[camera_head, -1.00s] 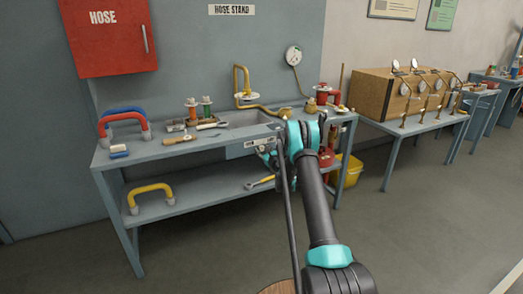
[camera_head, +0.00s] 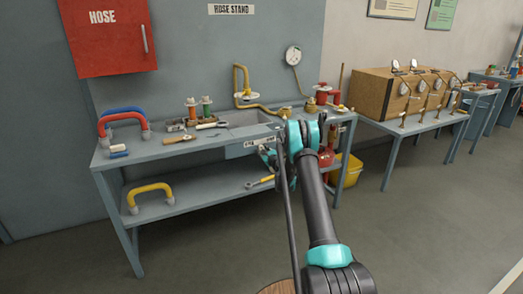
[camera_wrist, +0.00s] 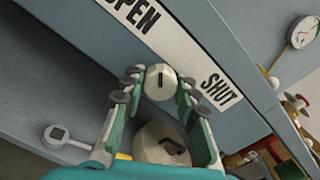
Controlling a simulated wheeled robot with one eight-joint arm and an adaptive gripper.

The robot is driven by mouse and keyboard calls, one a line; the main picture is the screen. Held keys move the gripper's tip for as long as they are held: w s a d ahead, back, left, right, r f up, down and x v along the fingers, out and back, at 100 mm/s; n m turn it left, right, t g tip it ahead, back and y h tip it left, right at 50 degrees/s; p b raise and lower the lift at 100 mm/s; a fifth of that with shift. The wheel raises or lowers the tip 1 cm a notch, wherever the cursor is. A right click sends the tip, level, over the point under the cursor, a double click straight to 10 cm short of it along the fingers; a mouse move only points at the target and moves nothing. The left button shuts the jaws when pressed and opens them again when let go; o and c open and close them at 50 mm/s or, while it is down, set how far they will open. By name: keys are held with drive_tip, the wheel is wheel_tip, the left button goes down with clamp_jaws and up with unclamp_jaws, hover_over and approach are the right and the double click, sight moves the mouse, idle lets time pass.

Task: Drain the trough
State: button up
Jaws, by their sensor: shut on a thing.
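The trough (camera_head: 250,121) is a grey recess in the top of the hose stand bench. A white OPEN/SHUT label (camera_head: 258,142) is on its front panel, and it also shows in the wrist view (camera_wrist: 180,45). My gripper (camera_head: 268,154) is at this panel, partly hidden by my arm. In the wrist view, my gripper (camera_wrist: 160,92) has its fingers on both sides of a pale round knob (camera_wrist: 160,78) with a dark line, below the label. A larger pale round part (camera_wrist: 158,148) lies nearer the palm. I cannot tell the water level.
Red, blue and yellow hoses (camera_head: 152,192), small tools and coloured fittings lie on the bench (camera_head: 120,163) and its shelf. A wrench (camera_head: 260,181) is on the shelf near my gripper. A yellow bucket (camera_head: 351,171) stands at the right. The floor in front is clear.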

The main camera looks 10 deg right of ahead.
drive_tip(key=shift+n, duration=2.3)
drive_tip(key=o, duration=1.2)
drive_tip(key=shift+c, duration=0.2)
drive_tip(key=v, duration=1.2)
drive_tip(key=shift+r, duration=0.1)
